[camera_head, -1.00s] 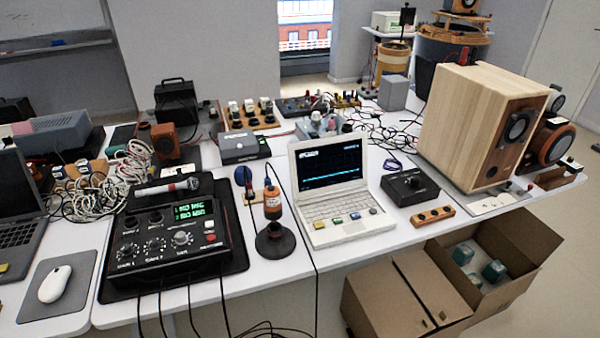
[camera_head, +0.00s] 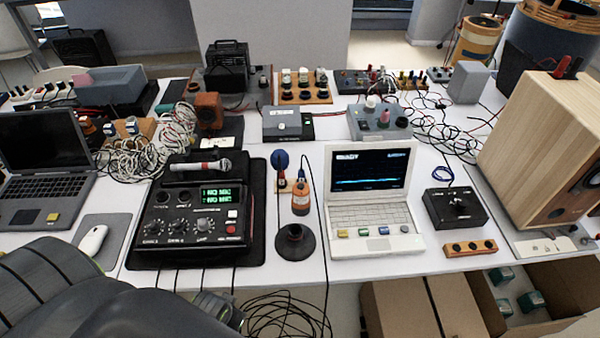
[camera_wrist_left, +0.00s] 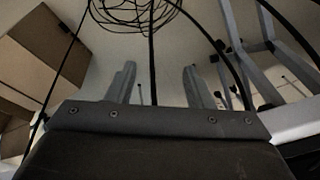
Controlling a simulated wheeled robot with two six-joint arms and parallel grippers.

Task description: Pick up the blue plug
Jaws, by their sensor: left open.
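A small blue plug-like piece (camera_head: 281,160) stands upright at the middle of the table, between the black mixer and the open laptop. It has a red part below it and a wooden block at its foot. My left arm enters the head view at the lower left, with the gripper end (camera_head: 218,308) low in front of the table edge, well short of the blue piece. In the left wrist view the two fingers of my left gripper (camera_wrist_left: 157,85) are spread and empty, facing floor and cables. The blue piece is not in that view. My right gripper does not show.
An orange cylinder (camera_head: 301,198) and a black round base (camera_head: 295,241) stand close to the blue piece. The mixer (camera_head: 195,220) is left, the white laptop (camera_head: 372,215) right. Cables hang over the front edge. A cardboard box (camera_head: 400,308) stands below at the right.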

